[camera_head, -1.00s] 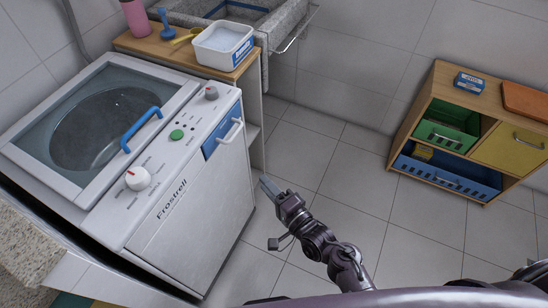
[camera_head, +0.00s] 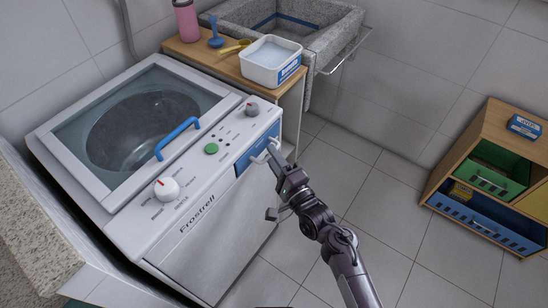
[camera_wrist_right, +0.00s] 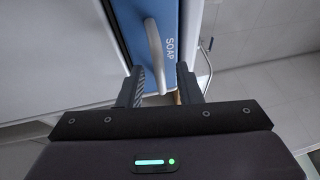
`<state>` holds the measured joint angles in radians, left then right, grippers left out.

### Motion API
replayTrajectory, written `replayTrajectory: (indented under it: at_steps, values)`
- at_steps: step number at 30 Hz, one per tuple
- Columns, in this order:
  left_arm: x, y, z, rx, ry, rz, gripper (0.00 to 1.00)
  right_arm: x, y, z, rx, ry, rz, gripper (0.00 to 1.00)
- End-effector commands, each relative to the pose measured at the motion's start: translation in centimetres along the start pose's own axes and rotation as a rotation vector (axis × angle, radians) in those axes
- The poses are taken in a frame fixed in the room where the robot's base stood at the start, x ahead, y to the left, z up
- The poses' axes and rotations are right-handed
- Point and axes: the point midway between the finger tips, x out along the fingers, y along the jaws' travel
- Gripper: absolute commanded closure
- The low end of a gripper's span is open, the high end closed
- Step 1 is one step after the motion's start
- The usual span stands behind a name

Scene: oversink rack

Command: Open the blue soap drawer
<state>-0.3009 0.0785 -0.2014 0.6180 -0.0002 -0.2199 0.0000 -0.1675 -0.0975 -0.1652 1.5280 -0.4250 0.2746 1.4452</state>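The blue soap drawer (camera_head: 247,161) is in the upper right of the washing machine's front and looks shut. It has a pale bar handle (camera_head: 262,155). My right gripper (camera_head: 272,158) is at the handle. In the right wrist view, the drawer front (camera_wrist_right: 179,28) reads "SOAP". There, the fingers of my right gripper (camera_wrist_right: 161,86) are apart, with the lower end of the handle (camera_wrist_right: 154,50) between them in the picture. I cannot tell whether either finger touches it. My left gripper is not in view.
The washing machine (camera_head: 205,235) has a white dial (camera_head: 166,188), a green button (camera_head: 211,149) and a lid with a blue handle (camera_head: 178,138). A wooden counter with a white tub (camera_head: 270,72) stands behind it. A wooden cabinet (camera_head: 480,135) is at right. Tiled floor between is clear.

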Motion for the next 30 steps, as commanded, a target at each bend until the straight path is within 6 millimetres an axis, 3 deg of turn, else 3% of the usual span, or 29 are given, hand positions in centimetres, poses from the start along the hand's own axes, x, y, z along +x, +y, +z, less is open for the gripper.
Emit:
replayTrajectory:
  at_steps: [2,9,19,23,30]
  values:
    - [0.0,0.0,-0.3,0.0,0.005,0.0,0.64,0.0,0.0,0.0,0.0,0.0,0.0,0.71]
    - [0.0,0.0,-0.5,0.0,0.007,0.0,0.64,0.0,0.0,0.0,0.0,0.0,0.0,1.0]
    - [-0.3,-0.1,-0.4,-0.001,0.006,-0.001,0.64,-0.3,-0.1,-0.1,0.0,0.0,0.002,1.0]
    - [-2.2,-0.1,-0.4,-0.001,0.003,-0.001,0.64,-2.3,-0.8,-0.9,-0.001,0.001,0.006,1.0]
    - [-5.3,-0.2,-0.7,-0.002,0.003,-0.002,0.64,-7.6,-1.7,-3.1,-0.001,0.0,0.007,1.0]
